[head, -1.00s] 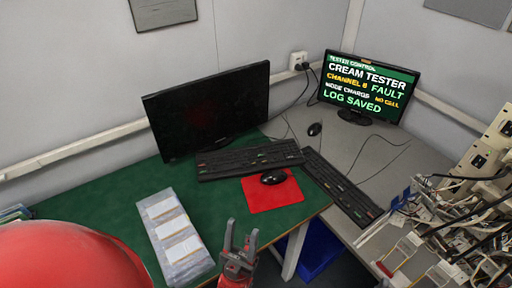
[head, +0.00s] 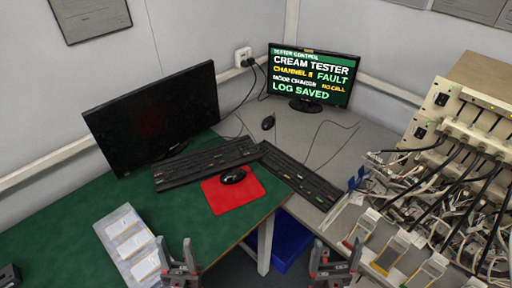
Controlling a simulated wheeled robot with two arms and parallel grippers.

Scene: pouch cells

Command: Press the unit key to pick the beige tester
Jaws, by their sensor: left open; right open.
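A lit screen (head: 312,77) at the back reads "TESTER CONTROL, CREAM TESTER, CHANNEL, FAULT, MODE CHARGE, NO CELL, LOG SAVED". A long black keyboard (head: 298,175) with a few coloured keys near its right end lies on the grey bench; single key labels are too small to read. The beige tester (head: 440,103) with leads and clips stands at the right. My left gripper (head: 178,254) is open and empty over the green desk's front part. My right gripper (head: 333,256) is open and empty at the bottom, below the keyboard in the picture and apart from it.
A dark monitor (head: 155,115), a second black keyboard (head: 205,162) and a mouse (head: 232,175) on a red mat (head: 218,200) are on the green desk (head: 60,235). A tray of pouch cells (head: 112,228) lies left. Another mouse (head: 268,123) and cables lie on the grey bench (head: 345,135).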

